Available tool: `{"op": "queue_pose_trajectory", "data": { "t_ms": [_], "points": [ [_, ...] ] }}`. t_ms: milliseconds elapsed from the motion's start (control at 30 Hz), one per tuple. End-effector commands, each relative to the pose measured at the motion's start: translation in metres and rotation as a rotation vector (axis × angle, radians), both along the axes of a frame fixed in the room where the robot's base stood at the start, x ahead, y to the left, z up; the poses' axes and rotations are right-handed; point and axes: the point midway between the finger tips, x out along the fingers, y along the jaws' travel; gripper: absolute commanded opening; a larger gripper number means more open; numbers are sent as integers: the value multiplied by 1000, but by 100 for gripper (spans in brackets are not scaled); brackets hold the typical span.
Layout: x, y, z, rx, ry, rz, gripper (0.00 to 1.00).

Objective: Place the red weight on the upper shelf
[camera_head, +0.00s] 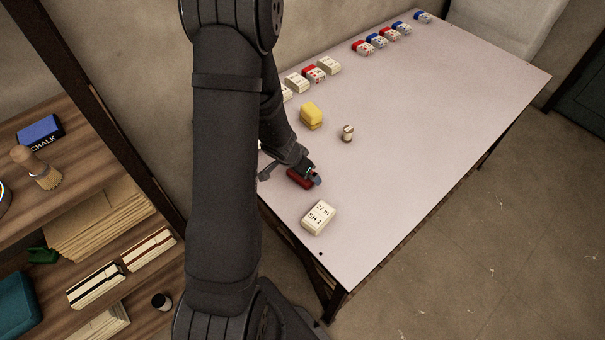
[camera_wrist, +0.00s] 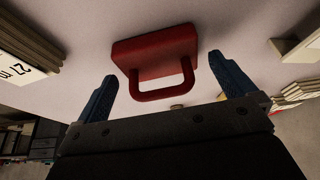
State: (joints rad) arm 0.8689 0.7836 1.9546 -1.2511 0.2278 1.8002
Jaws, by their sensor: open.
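The red weight (camera_head: 299,180) lies on the white table near its left edge, partly hidden by my gripper in the head view. In the wrist view the red weight (camera_wrist: 153,57) shows as a flat block with a loop handle pointing toward my gripper. My gripper (camera_head: 306,174) is at the weight. Its two blue fingers stand apart on either side of the handle in the wrist view (camera_wrist: 168,84), with gaps on both sides. The upper shelf (camera_head: 85,130) of the wooden rack is at the left in the head view.
The upper shelf holds a blue chalk box (camera_head: 39,131) and a brush (camera_head: 38,168). On the white table (camera_head: 430,130) stand a labelled card stack (camera_head: 319,217), a yellow block (camera_head: 311,115), a small cylinder (camera_head: 347,133) and several small boxes at the back. The table's right side is clear.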

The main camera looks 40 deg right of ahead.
Motion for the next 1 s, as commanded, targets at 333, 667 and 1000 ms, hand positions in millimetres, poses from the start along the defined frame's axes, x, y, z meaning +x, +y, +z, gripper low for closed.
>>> {"op": "queue_pose_trajectory", "data": {
  "t_ms": [333,667,1000],
  "points": [
    [0,-4,-11,1,-1,0,100],
    [0,-4,-11,1,0,0,53],
    [1,-5,-10,-1,-1,0,18]
  ]
}}
